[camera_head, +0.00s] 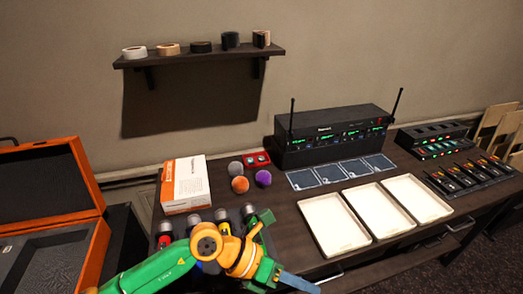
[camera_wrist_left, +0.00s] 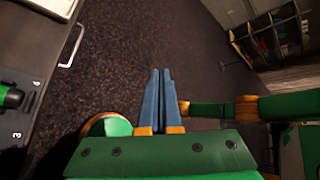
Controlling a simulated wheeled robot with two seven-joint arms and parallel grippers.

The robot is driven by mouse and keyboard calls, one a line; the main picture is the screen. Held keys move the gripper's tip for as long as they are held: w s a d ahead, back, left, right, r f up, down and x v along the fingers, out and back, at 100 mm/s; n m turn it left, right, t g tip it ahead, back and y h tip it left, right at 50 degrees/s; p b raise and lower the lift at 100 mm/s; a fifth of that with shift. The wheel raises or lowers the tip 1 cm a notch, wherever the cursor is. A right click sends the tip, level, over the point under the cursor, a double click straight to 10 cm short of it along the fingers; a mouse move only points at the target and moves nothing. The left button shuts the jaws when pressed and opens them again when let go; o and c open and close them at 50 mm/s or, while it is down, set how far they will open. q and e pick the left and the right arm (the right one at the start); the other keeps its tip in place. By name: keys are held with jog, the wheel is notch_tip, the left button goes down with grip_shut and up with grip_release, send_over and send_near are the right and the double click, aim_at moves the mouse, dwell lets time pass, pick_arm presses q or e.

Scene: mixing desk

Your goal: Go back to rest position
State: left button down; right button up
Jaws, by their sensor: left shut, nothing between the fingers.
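My left gripper (camera_head: 300,283) is at the front edge of the desk in the head view, its blue fingers pointing right and slightly down. In the left wrist view its blue fingers (camera_wrist_left: 160,100) lie together with nothing between them, over the dark speckled floor. The green and orange left arm covers part of the microphones (camera_head: 222,222) at the desk's front left. A green and orange arm part (camera_wrist_left: 225,109) shows at the right of the left wrist view; I cannot tell whose arm it is. My right gripper is not in view.
The desk holds three white trays (camera_head: 335,222), a receiver (camera_head: 330,138) with antennas, chargers (camera_head: 472,178), a white-orange box (camera_head: 185,182) and coloured foam balls (camera_head: 263,178). An open orange case (camera_head: 90,180) stands left. Bare floor (camera_wrist_left: 120,60) lies beyond the desk edge.

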pick_arm(q)
jog(key=w+d+r+n+t+h, duration=0.1)
jog(key=d+r+n+t+h, duration=0.3)
jog(key=r+n+h, duration=0.55)
jog(key=w+a+r+n+t+y, duration=0.2)
jog(key=w+a+r+n+t, duration=0.5)
jog(key=t, duration=0.3)
jog(key=w+a+f+n+t+y, duration=0.1)
jog(key=w+a+n+t+y, duration=0.2)
jog(key=a+n+t+y, duration=0.6)
jog(key=a+f+n+g+y, duration=0.6)
jog(key=a+f+n+y, duration=0.25)
jog(key=f+n, duration=0.45)
jog(key=s+a+f+n+g+y, duration=0.1)
jog(key=s+a+f+n+g, duration=0.1)
jog(key=s+f+g, duration=0.55)
jog(key=s+a+f+n+g, duration=0.25)
jog(key=s+f+g, duration=0.25)
jog(key=s+f, duration=0.9)
jog(key=f, duration=1.1)
jog(key=s+a+f+g, duration=0.2)
jog(key=s+f, duration=0.8)
jog(key=s, duration=0.3)
jog(key=shift+f+m, duration=0.3)
jog(key=shift+m, duration=0.1)
